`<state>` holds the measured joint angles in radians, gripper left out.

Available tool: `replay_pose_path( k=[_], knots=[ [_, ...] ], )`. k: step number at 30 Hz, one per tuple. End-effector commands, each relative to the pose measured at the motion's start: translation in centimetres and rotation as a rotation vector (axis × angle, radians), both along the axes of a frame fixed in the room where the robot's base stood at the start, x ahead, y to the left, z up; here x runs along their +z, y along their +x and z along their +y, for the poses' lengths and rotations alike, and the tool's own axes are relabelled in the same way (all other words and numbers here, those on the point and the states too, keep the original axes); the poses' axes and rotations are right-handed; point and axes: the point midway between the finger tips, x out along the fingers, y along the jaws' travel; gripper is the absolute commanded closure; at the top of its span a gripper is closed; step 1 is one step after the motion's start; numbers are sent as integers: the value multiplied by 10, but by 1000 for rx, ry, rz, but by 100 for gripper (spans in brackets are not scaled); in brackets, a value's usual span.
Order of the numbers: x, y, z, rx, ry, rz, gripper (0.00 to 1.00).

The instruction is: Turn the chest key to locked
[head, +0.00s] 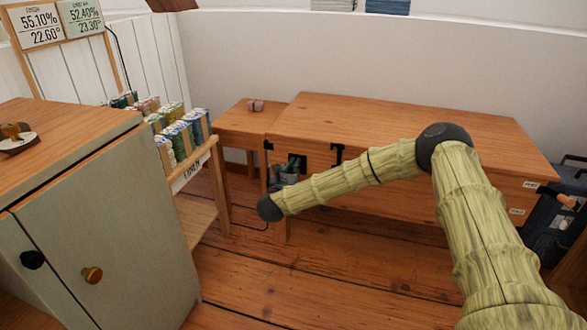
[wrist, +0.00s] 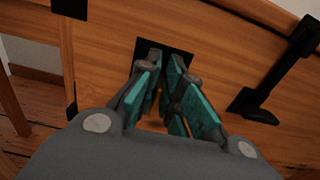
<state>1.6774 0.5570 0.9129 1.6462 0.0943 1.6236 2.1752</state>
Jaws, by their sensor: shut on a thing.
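The wooden chest (head: 400,118) stands against the wall, and its front face (wrist: 235,45) fills most of the wrist view. A black lock plate (wrist: 143,46) is on that front. My gripper (wrist: 165,62) has its teal-padded fingers closed together at the plate, around what appears to be the key. The key is mostly hidden by the fingers; only a small brassy bit (wrist: 155,104) shows between them. Its turn angle cannot be told. In the head view my gripper (head: 291,167) is at the chest's left front, and the key is not discernible there.
A black latch bar (wrist: 275,85) is right of the plate. A small side table (head: 240,120) adjoins the chest's left end. A rack of spools (head: 180,130) and a grey-green cabinet (head: 105,215) stand left. A dark case (head: 560,215) is right. Floor in front is open.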

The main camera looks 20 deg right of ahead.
Motion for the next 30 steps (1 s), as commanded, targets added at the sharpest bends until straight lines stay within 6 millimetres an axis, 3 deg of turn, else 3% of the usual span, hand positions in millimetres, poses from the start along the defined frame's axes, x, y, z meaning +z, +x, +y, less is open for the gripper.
replay_pose_path(
  k=[11, 30],
  knots=[
    [3, 1, 2, 1, -104, 70, 100],
    [0, 6, 11, 2, -587, 396, 100]
  ],
)
